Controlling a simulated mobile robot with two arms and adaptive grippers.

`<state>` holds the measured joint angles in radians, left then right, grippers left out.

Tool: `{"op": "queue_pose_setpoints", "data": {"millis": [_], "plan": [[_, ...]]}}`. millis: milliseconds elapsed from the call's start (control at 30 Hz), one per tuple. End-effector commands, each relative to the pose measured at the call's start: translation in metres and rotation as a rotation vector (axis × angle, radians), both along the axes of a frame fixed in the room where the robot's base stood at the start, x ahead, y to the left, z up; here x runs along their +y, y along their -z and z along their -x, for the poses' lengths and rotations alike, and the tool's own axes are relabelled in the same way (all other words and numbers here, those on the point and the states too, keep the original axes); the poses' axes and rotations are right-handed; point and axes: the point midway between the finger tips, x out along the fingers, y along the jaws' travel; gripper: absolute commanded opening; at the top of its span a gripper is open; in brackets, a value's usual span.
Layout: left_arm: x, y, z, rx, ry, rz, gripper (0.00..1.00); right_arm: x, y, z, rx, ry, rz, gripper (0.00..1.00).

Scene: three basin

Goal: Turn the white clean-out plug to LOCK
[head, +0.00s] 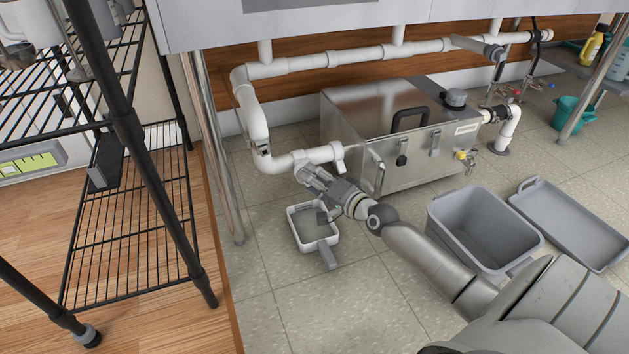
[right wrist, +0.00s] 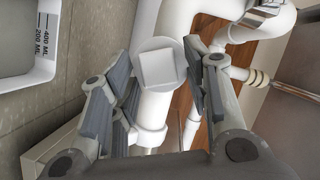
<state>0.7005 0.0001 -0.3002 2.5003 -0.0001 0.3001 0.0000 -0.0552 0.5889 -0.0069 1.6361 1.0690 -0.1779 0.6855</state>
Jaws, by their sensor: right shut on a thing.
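The white clean-out plug (right wrist: 158,68) shows in the right wrist view as a round cap with a raised square head, at the end of a white pipe. My right gripper (right wrist: 160,82) has one finger on each side of the plug and is shut on it. In the head view my right gripper (head: 303,172) reaches down to the low white pipe (head: 310,156), left of the steel box; its fingers hide most of the plug there. No LOCK mark can be read. My left gripper is not in view.
A white pan (head: 293,213) with a grey handle lies on the floor below the gripper. A steel box (head: 430,158) stands right of the pipe. A grey bin (head: 437,225) and a grey tray (head: 575,222) lie farther right. A black wire rack (head: 130,225) stands left.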

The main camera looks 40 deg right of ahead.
Motion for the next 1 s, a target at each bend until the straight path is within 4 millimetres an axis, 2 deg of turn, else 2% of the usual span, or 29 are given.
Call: {"op": "queue_pose_setpoints", "data": {"millis": [67, 100, 300, 633, 1000], "plan": [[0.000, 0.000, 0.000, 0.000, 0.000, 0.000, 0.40, -0.006, -0.005, -0.004, -0.012, 0.012, 0.003, 0.11], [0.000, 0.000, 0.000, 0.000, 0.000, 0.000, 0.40, -0.006, -0.005, -0.004, -0.012, 0.012, 0.003, 0.46], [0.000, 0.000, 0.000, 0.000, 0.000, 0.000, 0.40, -0.004, -0.004, -0.003, -0.009, 0.007, 0.003, 0.69], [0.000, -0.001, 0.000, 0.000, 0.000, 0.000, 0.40, -0.002, -0.003, 0.000, -0.004, 0.003, 0.002, 0.69], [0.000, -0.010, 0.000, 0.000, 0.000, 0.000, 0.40, -0.004, -0.007, 0.027, -0.003, 0.001, 0.001, 0.69]]}}
